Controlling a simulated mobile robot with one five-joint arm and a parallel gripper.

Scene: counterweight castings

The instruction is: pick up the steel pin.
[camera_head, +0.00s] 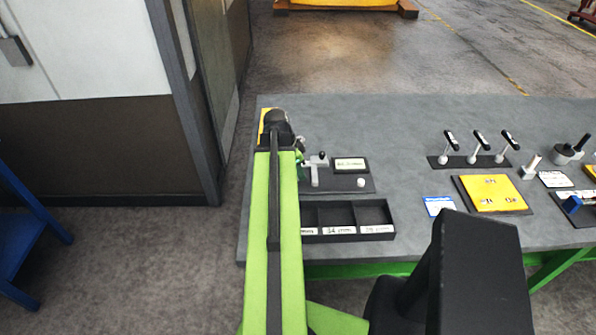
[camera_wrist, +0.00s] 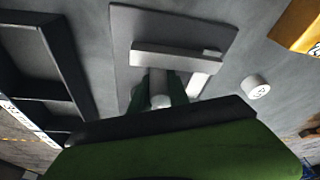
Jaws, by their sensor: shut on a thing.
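The steel pin (camera_wrist: 160,98) shows in the wrist view as a short pale grey cylinder. It is between the two dark green fingers of my gripper (camera_wrist: 160,88), which are shut on it. The fingers are over or beside a grey plate (camera_wrist: 124,40) with a pale bar across it; whether the pin touches the plate I cannot tell. In the head view my gripper (camera_head: 299,150) is at the far left of the table, mostly hidden behind my arm, and I cannot make out the pin there.
A black compartment tray (camera_head: 375,230) with labels stands at the table's near edge; it also shows in the wrist view (camera_wrist: 62,75). A pale marked cylinder (camera_wrist: 256,87) stands beside the plate. A lever board (camera_head: 475,160) and a yellow panel (camera_head: 490,193) stand to the right.

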